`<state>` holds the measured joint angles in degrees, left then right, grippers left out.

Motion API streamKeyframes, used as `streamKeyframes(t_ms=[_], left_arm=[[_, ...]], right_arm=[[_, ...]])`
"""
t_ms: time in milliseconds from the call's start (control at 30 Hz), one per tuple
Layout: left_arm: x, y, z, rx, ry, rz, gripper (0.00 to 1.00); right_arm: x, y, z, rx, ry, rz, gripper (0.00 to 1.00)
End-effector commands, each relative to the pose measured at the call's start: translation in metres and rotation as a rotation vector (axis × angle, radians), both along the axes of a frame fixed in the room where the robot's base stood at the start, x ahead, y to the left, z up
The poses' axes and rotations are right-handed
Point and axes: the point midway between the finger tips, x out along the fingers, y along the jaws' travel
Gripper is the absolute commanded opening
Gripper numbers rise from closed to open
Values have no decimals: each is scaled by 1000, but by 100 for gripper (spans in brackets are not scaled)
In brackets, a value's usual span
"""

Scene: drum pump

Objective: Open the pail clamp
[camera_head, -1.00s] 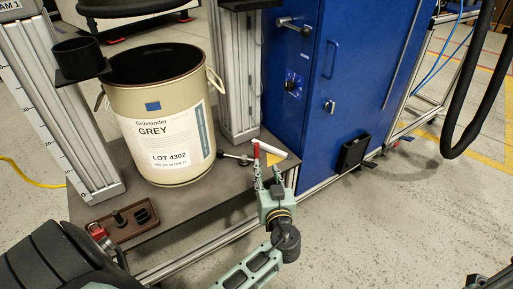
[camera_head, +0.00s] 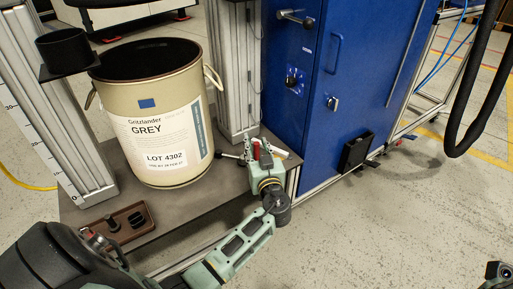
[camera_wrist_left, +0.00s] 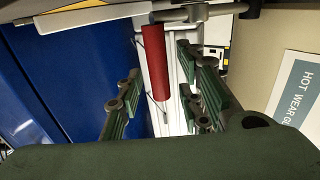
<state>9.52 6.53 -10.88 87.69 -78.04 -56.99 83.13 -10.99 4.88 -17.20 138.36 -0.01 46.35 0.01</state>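My left gripper (camera_head: 254,146) is at the handle. In the left wrist view the red handle (camera_wrist_left: 155,62) lies between the two spread green-padded fingers (camera_wrist_left: 163,95), with gaps on both sides, nearer the left finger's side. The gripper is open.
A blue cabinet (camera_head: 345,80) with handles and a knob stands close to the right of the clamp. A grey column (camera_head: 236,75) rises behind it. A brown tray (camera_head: 118,225) lies at the platform's front left. A black cup (camera_head: 63,46) sits on a bracket left of the pail.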

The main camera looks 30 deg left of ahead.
Motion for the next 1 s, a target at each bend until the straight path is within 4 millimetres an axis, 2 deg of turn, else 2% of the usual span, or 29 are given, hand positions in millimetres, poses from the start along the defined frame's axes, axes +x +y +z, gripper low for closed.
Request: streamKeyframes(t_ms=[233, 600, 1000], left_arm=[[0, 1, 0, 1, 1, 0, 33], [0, 0, 0, 1, 1, 0, 1], [0, 0, -1, -1, 1, 0, 0]], right_arm=[[0, 0, 1, 0, -2, 0, 0], [0, 0, 1, 1, -2, 0, 0], [0, 0, 1, 1, -3, 0, 0]])
